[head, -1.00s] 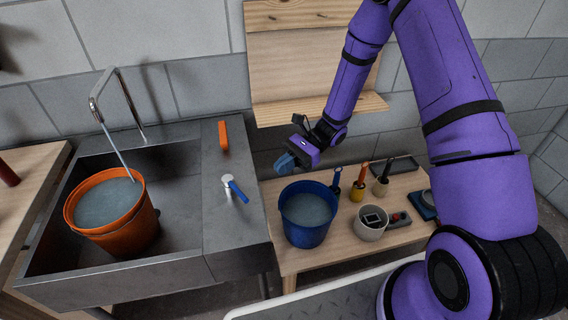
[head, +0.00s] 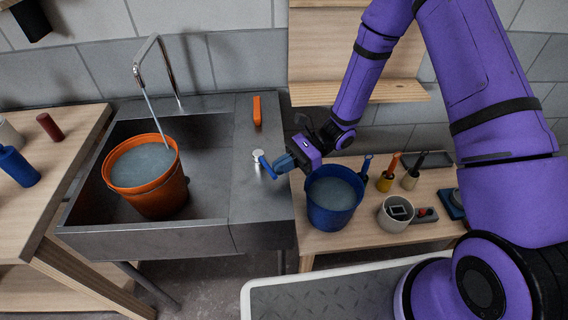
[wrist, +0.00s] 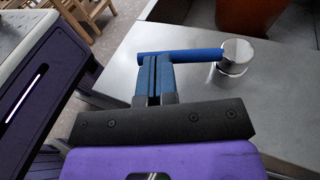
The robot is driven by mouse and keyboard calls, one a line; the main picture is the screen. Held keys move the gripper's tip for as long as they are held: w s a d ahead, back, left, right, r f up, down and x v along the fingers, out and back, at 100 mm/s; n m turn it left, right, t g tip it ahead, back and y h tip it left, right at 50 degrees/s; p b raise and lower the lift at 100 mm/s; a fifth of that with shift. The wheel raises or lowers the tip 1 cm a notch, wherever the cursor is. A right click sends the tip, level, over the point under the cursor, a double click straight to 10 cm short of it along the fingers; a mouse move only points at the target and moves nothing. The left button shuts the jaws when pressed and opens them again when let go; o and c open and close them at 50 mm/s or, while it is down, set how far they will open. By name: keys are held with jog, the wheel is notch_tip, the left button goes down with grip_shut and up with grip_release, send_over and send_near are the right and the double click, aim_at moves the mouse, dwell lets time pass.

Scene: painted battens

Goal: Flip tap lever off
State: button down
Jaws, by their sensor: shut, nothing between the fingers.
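The tap lever (head: 267,166) is a blue bar on a round silver base on the sink's right-hand ledge. In the wrist view the blue lever (wrist: 190,54) runs left from its silver base (wrist: 237,52). My gripper (head: 280,167) is shut and empty, with its blue fingertips (wrist: 155,62) right at the lever's free end; they look to be touching it. The curved silver spout (head: 157,62) stands at the back of the sink, and a stream of water runs from it into an orange bucket (head: 150,195) in the basin.
An orange upright handle (head: 257,111) stands behind the lever on the sink ledge. A blue bucket (head: 331,212), a pale pot (head: 394,222) and several brushes stand on the wooden bench at right. A left table (head: 75,150) holds blue and dark red cylinders.

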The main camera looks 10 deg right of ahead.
aim_at(273, 172)
jog(key=shift+s, duration=0.1)
jog(key=shift+s+a+m+t+y, duration=0.3)
jog(key=shift+a+m+t, duration=0.1)
jog(key=shift+m+t, duration=0.35)
jog(key=shift+s+a+m+t+y, duration=0.25)
jog(key=shift+a+m+t, duration=0.25)
jog(key=shift+t, duration=0.45)
jog(key=shift+s+a, duration=0.3)
jog(key=shift+a, duration=0.35)
jog(key=shift+d, duration=0.25)
jog(key=s+v, duration=0.2)
jog(key=v, duration=1.1)
jog(key=shift+s+d+r, duration=0.2)
jog(key=shift+d, duration=0.2)
jog(key=shift+r, duration=0.1)
